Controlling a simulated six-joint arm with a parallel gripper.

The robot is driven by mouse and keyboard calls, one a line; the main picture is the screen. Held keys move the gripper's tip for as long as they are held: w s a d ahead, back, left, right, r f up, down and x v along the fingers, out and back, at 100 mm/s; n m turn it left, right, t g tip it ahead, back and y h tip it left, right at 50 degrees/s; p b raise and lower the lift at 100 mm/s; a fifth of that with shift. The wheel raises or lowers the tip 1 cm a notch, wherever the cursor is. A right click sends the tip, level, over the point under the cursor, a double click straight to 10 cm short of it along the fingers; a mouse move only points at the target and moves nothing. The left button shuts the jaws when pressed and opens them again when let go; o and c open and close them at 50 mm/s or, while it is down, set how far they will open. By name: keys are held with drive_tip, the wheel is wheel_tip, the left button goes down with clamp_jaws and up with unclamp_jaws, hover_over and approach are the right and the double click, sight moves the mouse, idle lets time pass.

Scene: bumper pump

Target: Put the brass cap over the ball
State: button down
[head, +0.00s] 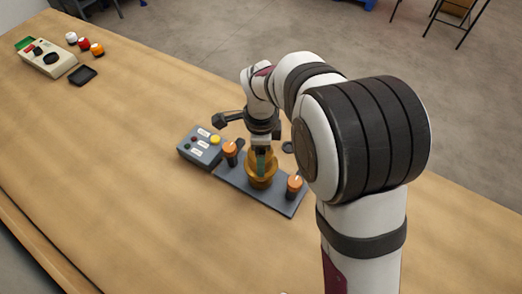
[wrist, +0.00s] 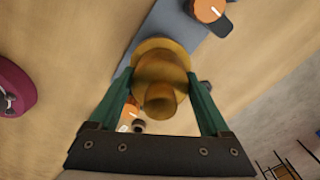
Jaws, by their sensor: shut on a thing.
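The brass cap (head: 260,180) is at the middle of the grey plate (head: 287,203), between two orange-topped knobs. In the wrist view the brass cap (wrist: 160,68) shows a wide round flange and a narrower knob. My gripper (head: 262,160) is above the plate, with its green fingers closed on both sides of the cap; the fingers also show in the wrist view (wrist: 158,82). I cannot tell whether the cap touches the plate. The ball is not visible; the cap and gripper hide the plate's middle.
Orange knobs (head: 230,148) and (head: 295,184) stand close on either side of the cap. A grey button box (head: 200,150) adjoins the plate's left end. A beige device (head: 45,58), a black tray (head: 82,75) and small jars (head: 84,44) are far left. The table's front left is clear.

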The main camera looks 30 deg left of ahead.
drive_tip(key=shift+f, duration=0.95)
drive_tip(key=shift+f, duration=0.8)
drive_tip(key=shift+f, duration=0.1)
drive_tip(key=shift+f, duration=0.5)
unclamp_jaws()
drive_tip(key=shift+r, duration=0.1)
